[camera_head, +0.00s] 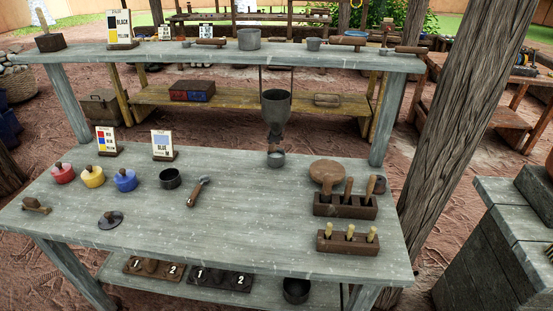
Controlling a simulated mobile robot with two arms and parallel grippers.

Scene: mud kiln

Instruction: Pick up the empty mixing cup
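A small dark, round, open cup (170,179) stands upright on the grey worktable (240,235), left of the middle. Its inside looks dark and I see nothing in it. Another small grey cup (276,160) stands at the back of the table under a hanging funnel-like vessel (275,105). I cannot tell from the picture which of them is the mixing cup. Neither of my grippers is in view.
A wood-handled tool (198,191) lies right of the dark cup. A dark lid (110,220) lies in front. Tool racks (345,206) stand at right. The front middle is clear.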

